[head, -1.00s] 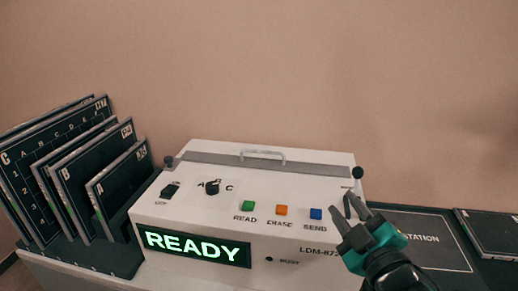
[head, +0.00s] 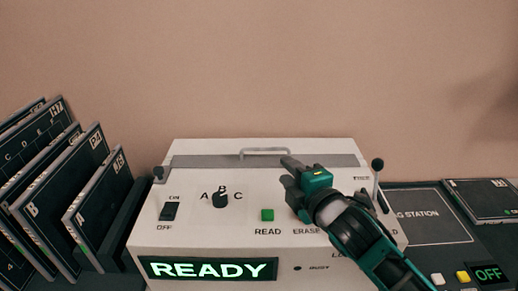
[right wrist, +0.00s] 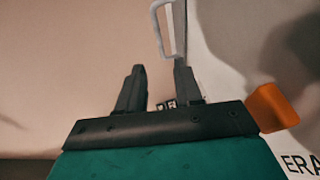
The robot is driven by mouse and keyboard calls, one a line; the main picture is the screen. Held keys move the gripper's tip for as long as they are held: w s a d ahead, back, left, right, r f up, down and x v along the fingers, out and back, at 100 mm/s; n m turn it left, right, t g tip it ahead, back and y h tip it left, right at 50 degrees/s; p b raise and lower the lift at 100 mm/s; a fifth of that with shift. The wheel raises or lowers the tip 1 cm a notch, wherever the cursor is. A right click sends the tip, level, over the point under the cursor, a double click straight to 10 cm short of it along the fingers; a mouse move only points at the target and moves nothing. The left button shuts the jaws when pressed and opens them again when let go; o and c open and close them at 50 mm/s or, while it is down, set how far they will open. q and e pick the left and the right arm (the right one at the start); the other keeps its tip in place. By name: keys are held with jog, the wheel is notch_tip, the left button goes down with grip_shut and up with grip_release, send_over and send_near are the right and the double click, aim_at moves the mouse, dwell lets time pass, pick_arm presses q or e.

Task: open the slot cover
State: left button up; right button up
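The slot cover (head: 215,161) is a long grey strip across the top of a white machine. Its light bar handle (head: 265,150) stands along the back edge. The cover lies flat and looks closed. My right gripper (head: 286,172) is above the machine top, just in front of and right of the handle. In the right wrist view its two dark fingers (right wrist: 160,72) are apart with nothing between them, and the handle (right wrist: 158,25) shows beyond the tips, apart from them. The right arm hides part of the buttons and labels. My left gripper is not in view.
The machine's front display (head: 208,269) reads READY. A dial (head: 220,199), a switch (head: 169,211) and a green button (head: 267,215) sit on its top. A lever with a black knob (head: 377,164) rises at the right. Dark panels (head: 62,200) stand in a rack at left.

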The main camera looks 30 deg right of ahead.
aim_at(265, 150)
jog(key=w, duration=0.4)
jog(key=w+f, duration=0.1)
jog(key=w, duration=0.2)
jog(key=w+f, duration=0.1)
jog(key=w, duration=0.3)
jog(key=shift+w+d, duration=0.3)
jog(key=shift+w, duration=0.05)
jog(key=shift+c, duration=0.5)
grip_shut()
dwell(0.4)
